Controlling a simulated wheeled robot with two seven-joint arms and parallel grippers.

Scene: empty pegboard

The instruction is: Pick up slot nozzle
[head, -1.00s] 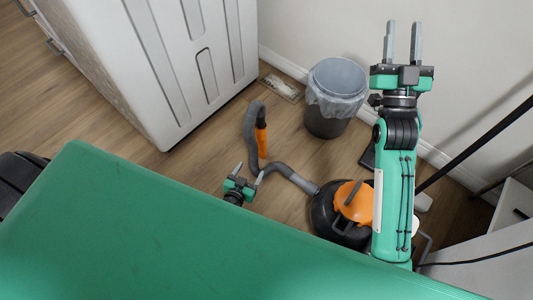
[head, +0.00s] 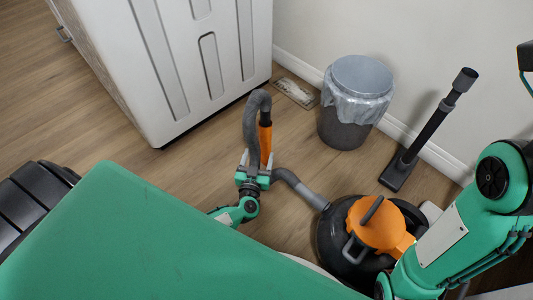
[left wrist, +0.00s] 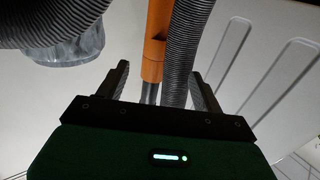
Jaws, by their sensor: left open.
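The piece that looks like the slot nozzle is a slim orange part (head: 265,143) standing beside the grey ribbed hose on the floor. In the left wrist view the orange part (left wrist: 154,50) has a grey lower end and lies between the fingers, with the hose next to it. My left gripper (head: 257,157) is open around the lower part of this orange piece; whether a finger touches it I cannot tell. In the left wrist view my left gripper (left wrist: 159,72) has its fingers spread on both sides. My right arm is at the right edge, its gripper out of frame.
The grey hose (head: 251,125) arches beside the orange part and runs to a black and orange vacuum cleaner (head: 375,225). A lined bin (head: 355,105), a black floor nozzle with tube (head: 398,172) and a white cabinet (head: 190,60) stand around.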

